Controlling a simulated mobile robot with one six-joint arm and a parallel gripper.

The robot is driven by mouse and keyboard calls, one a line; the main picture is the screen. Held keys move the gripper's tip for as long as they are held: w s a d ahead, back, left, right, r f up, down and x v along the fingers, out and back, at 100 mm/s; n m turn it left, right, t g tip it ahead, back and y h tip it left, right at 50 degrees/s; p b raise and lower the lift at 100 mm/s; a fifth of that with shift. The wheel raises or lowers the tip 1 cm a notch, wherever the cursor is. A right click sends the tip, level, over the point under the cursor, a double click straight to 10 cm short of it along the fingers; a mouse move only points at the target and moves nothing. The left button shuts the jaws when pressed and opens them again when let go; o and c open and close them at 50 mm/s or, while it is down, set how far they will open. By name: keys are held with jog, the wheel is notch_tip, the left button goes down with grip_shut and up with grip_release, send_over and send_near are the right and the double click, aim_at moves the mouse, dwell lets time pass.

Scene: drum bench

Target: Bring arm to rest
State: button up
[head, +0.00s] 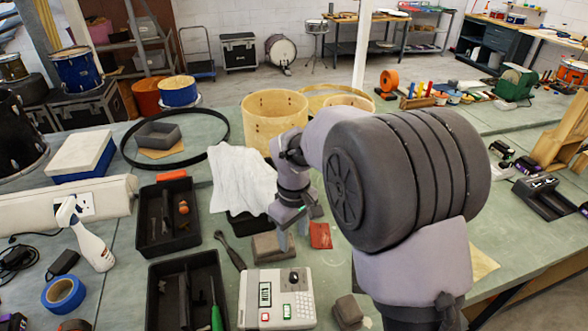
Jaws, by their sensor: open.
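My arm reaches in from the right, with its large dark round joint in front of the bench's middle. My gripper (293,238) points down over the bench, its fingers apart with nothing seen between them. A grey-brown block (270,247) lies just below and to the left of the fingertips. A red flat piece (320,236) lies just to the right. I cannot tell the exact height of the fingertips over the bench (228,258). My arm hides part of the bench behind it.
A white cloth (238,178) hangs partly over a black tray left of the gripper. Black trays (168,228), a grey device with buttons (275,312) and a second block (348,311) stand nearby. Wooden drum shells (272,112) stand behind.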

jog(key=s+d+r+m+t+y+b, duration=0.1)
jog(key=s+d+r+m+t+b, duration=0.1)
jog(key=s+d+r+m+b, duration=0.3)
jog(key=s+d+r+m+t+y+b, duration=0.1)
jog(key=s+d+r+m+b, duration=0.15)
jog(key=s, duration=0.45)
jog(key=s+d+f+m+t+b, duration=0.1)
jog(key=s+m, duration=0.2)
jog(key=s, duration=0.2)
jog(key=s+d+f+m+t+b, duration=0.1)
jog(key=s+m+b, duration=0.1)
jog(key=s, duration=0.4)
jog(key=shift+d+f+m+t, duration=0.3)
jog(key=shift+d+m+t, duration=0.1)
jog(key=shift+m, duration=0.05)
jog(key=shift+s, duration=0.1)
